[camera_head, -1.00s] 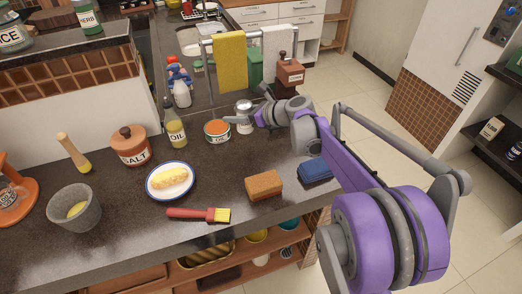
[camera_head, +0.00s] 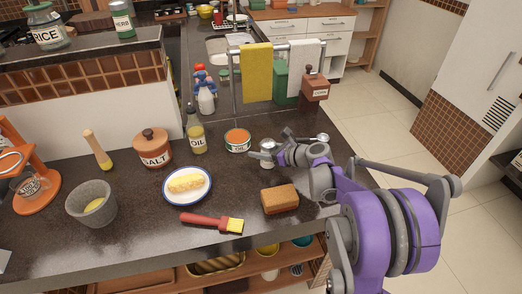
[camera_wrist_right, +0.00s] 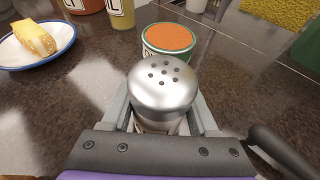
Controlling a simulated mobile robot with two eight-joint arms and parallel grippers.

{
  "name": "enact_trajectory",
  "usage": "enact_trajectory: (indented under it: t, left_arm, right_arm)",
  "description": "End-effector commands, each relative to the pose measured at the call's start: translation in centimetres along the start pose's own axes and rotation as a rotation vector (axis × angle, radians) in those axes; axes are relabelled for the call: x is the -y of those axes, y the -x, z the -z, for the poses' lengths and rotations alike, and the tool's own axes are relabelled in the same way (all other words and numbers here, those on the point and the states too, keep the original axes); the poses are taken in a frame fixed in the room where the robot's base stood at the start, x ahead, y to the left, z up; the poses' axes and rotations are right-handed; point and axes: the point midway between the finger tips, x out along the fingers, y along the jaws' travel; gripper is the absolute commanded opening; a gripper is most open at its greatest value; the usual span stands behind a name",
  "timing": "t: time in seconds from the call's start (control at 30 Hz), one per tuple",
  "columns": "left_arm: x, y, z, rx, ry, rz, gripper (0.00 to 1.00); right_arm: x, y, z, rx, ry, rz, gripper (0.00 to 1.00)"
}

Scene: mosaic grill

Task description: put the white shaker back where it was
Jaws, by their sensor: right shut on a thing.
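The white shaker (camera_wrist_right: 163,88) shows in the right wrist view as a silver, perforated cap over a pale body, mostly hidden between the fingers. My right gripper (camera_wrist_right: 163,115) is shut on it. In the head view the gripper (camera_head: 272,152) holds the shaker (camera_head: 267,146) just right of the open orange-topped can (camera_head: 237,141). The shaker looks upright. I cannot tell whether its base touches the counter. My left gripper is not in view.
The dark counter (camera_head: 135,220) holds an oil bottle (camera_head: 196,137), salt jar (camera_head: 153,150), plate with food (camera_head: 187,185), mortar (camera_head: 91,204), brush (camera_head: 212,223) and brown sponge (camera_head: 280,198). A towel rail with a yellow towel (camera_head: 257,72) stands behind.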

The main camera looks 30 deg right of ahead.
Motion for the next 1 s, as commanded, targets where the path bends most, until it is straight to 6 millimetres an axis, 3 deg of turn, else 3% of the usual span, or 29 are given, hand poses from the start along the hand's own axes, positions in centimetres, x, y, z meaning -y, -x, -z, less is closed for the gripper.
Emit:
enact_trajectory:
  t: [0.3, 0.33, 0.47, 0.83, 1.0]
  left_arm:
    - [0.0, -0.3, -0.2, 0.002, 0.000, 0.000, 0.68]
    - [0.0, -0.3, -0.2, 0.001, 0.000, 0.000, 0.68]
    - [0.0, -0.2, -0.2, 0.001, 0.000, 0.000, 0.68]
    - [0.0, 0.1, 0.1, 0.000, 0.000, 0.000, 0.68]
    - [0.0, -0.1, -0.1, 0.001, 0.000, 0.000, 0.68]
  right_arm:
    - [0.0, -0.1, 0.3, 0.000, -0.001, 0.000, 0.00]
    - [0.0, -0.1, 0.3, 0.000, 0.000, 0.000, 0.64]
    - [0.0, -0.1, 0.2, 0.000, 0.000, 0.000, 0.87]
    - [0.0, 0.1, -0.2, 0.001, 0.000, 0.000, 0.90]
    - [0.1, 2.4, -0.1, 0.000, -0.001, 0.004, 0.90]
